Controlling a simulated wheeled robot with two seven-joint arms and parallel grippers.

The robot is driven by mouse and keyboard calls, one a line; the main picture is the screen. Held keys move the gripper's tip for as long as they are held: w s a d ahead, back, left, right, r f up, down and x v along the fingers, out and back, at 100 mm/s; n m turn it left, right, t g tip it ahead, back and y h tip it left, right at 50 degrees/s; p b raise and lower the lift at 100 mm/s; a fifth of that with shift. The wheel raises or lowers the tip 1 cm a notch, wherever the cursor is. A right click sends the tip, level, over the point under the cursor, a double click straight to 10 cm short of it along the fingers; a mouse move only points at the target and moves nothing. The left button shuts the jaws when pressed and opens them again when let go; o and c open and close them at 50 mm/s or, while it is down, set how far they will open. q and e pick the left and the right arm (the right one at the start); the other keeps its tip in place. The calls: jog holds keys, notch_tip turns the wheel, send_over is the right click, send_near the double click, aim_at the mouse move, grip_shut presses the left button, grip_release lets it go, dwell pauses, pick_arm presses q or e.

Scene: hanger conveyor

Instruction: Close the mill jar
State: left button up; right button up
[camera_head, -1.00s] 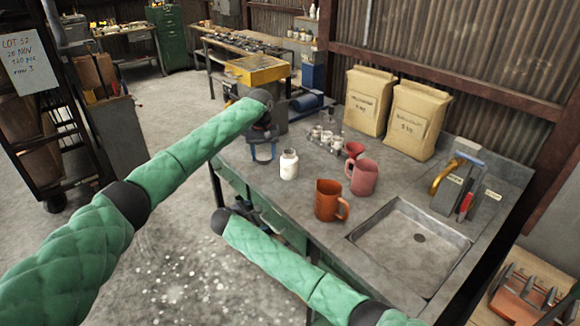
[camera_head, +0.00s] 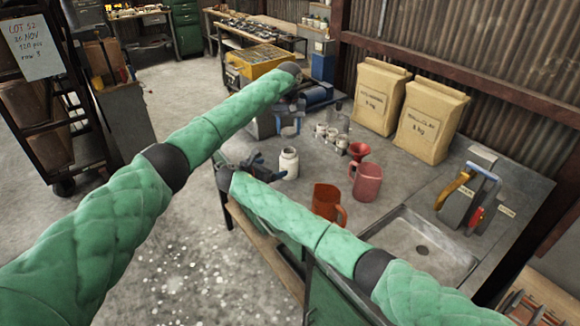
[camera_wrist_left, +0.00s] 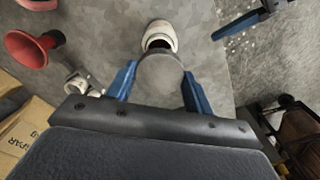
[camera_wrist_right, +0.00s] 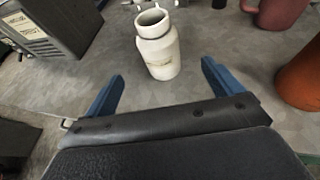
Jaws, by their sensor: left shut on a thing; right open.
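The white mill jar (camera_head: 289,163) stands upright on the bench, its mouth uncovered. It also shows in the left wrist view (camera_wrist_left: 160,36) and the right wrist view (camera_wrist_right: 157,46). My left gripper (camera_head: 290,130) is shut on a round grey lid (camera_wrist_left: 160,80), seen between its fingers in the left wrist view. The lid is apart from the jar, behind and above it in the head view. My right gripper (camera_head: 262,162) is open and empty, left of the jar and low over the bench. Its fingers (camera_wrist_right: 160,90) point towards the jar without touching it.
An orange jug (camera_head: 326,201), a pink jug (camera_head: 367,182) and a red funnel (camera_head: 358,151) stand right of the jar. Small containers (camera_head: 331,134) stand behind. A sink (camera_head: 405,247) and two paper sacks (camera_head: 378,95) are further right. Bench around the jar's front is clear.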

pick_arm(q)
jog(key=shift+d+f, duration=0.1)
jog(key=shift+d, duration=0.05)
jog(key=shift+w+a+f, duration=0.25)
jog(key=shift+w+f, duration=0.15)
pick_arm(e)
jog(key=x, duration=0.3)
jog(key=shift+w+a+f, duration=0.15)
jog(key=shift+a+f, duration=0.05)
jog(key=shift+f, duration=0.15)
pick_arm(q)
jog(key=shift+r, duration=0.1)
pick_arm(e)
jog(key=x, duration=0.7)
jog(key=shift+w+d+f, duration=0.1)
jog(key=shift+w+d, duration=0.05)
jog(key=shift+d, duration=0.05)
pick_arm(q)
jog(key=shift+s+d+r, duration=0.1)
jog(key=shift+s, duration=0.05)
pick_arm(e)
jog(key=shift+x, duration=0.9)
jog(key=shift+d, duration=0.1)
jog(key=c, duration=1.4)
pick_arm(q)
send_over(289, 151)
jog(key=shift+f, duration=2.5)
